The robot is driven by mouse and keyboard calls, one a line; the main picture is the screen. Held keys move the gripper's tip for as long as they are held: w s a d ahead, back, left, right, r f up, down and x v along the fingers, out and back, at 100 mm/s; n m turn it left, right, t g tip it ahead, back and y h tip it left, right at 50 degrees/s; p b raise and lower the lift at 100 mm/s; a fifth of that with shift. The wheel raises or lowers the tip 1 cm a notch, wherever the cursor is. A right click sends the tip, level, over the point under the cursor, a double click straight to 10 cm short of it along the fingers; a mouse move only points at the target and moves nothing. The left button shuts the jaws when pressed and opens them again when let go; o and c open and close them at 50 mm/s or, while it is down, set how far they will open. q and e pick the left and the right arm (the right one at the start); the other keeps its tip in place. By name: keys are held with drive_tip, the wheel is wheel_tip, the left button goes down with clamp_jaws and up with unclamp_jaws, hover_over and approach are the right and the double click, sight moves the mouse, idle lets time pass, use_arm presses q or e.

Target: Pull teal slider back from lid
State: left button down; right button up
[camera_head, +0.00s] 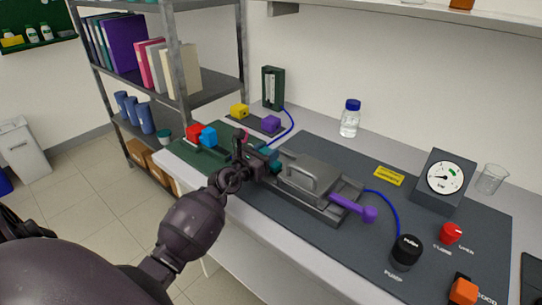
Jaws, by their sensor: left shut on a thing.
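The grey rig with its ribbed lid (311,172) sits on the dark mat in the middle of the bench. The teal slider (269,153) shows at the left end of the rig, beside the lid. My left gripper (258,162) is at that end, shut on the teal slider. Its fingers and wrist hide part of the slider, so the gap between slider and lid is hard to judge. A purple lever (352,207) sticks out at the rig's right end. My right gripper is not in view.
A pressure gauge (444,179), red knob (451,233), black pump button (406,252) and orange block (464,291) stand at the right. A bottle (350,119) and beaker (490,179) stand behind. Red (194,132) and blue (208,136) pieces sit on the green mat at left.

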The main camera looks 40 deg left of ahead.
use_arm(q)
drive_tip(key=c, duration=0.6)
unclamp_jaws()
drive_tip(key=shift+a, duration=0.3)
drive_tip(key=shift+c, duration=0.2)
drive_tip(key=shift+d, duration=0.1)
drive_tip(key=s, duration=0.7)
drive_tip(key=s+a, duration=0.1)
drive_tip(key=s, duration=0.2)
drive_tip(key=shift+s, duration=0.4)
